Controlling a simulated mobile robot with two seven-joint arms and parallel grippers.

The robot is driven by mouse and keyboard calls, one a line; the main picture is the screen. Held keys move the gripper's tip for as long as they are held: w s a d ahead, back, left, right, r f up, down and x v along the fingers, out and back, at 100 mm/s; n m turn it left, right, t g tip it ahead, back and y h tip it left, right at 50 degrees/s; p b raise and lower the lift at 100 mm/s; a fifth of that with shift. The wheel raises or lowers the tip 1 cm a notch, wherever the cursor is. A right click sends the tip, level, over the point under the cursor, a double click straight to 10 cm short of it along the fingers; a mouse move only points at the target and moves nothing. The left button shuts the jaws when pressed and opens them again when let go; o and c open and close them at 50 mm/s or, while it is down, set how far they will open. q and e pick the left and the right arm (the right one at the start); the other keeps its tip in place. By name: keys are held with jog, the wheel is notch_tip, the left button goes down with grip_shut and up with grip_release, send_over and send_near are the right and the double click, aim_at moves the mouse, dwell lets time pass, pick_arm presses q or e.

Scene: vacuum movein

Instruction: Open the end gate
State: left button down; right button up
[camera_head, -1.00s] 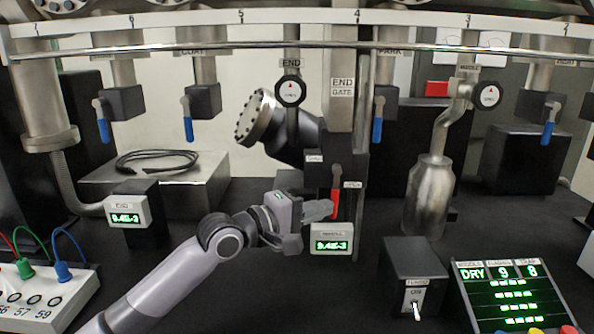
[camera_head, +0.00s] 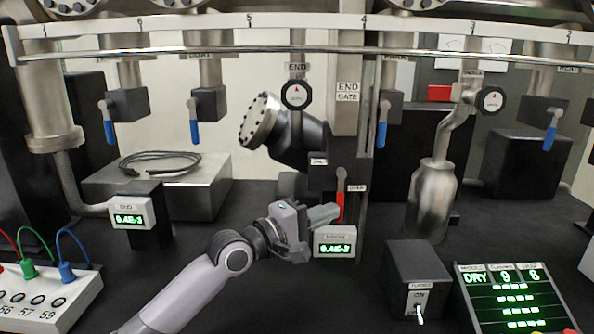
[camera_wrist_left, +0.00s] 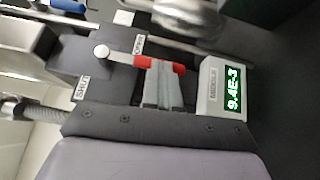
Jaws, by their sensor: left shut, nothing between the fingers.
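The end gate's column carries an END GATE label (camera_head: 347,92) in the head view. Its lever with a red handle (camera_head: 341,205) hangs straight down from its pivot, beside an OPEN label (camera_head: 356,188). A SHUT label (camera_wrist_left: 82,88) shows in the left wrist view. My left gripper (camera_head: 336,212) is shut and empty. Its fingertips are at the side of the red handle (camera_wrist_left: 160,63), seemingly against it rather than around it; exact contact is hard to tell. My right gripper is out of view.
A small MIDDLE gauge (camera_head: 335,241) stands just under my left fingers. A switch box (camera_head: 418,280) and a lit panel (camera_head: 515,295) are at the front right. A steel bottle (camera_head: 433,200) stands to the right. A long rail (camera_head: 260,52) crosses above.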

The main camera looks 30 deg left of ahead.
pick_arm(q)
jog(key=shift+s+d+r, duration=0.1)
jog(key=shift+d+r, duration=0.05)
jog(key=shift+d, duration=0.2)
